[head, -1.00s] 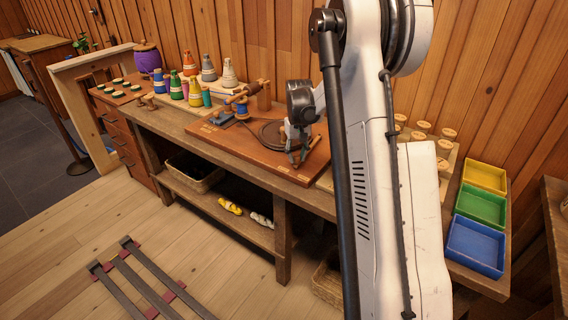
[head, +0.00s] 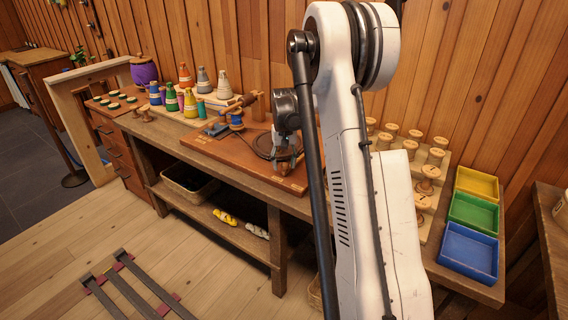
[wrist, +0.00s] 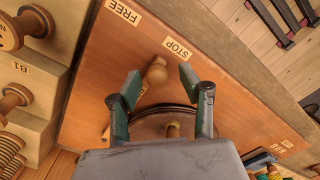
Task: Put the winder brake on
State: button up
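The winder board (head: 215,154) is a reddish-brown board on the bench, and it fills much of the wrist view (wrist: 110,65). It carries a FREE label (wrist: 124,12) and a STOP label (wrist: 178,48). A pale wooden lever knob (wrist: 156,72), which looks like the brake handle, stands nearer STOP than FREE in the wrist picture. My gripper (wrist: 160,73) is open, with one finger on each side of the knob and gaps visible. I cannot tell its height above the knob.
A round wooden disc with a peg (wrist: 173,130) lies close by my fingers. A blue spool (head: 236,122) sits on the winder. Wooden spools (head: 430,172) stand on a stepped rack at right, beside a blue bin (head: 468,250). Coloured cones (head: 189,100) stand at back left.

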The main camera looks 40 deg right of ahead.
notch_tip(320, 180, up, 12)
dwell(0.6)
dwell(0.4)
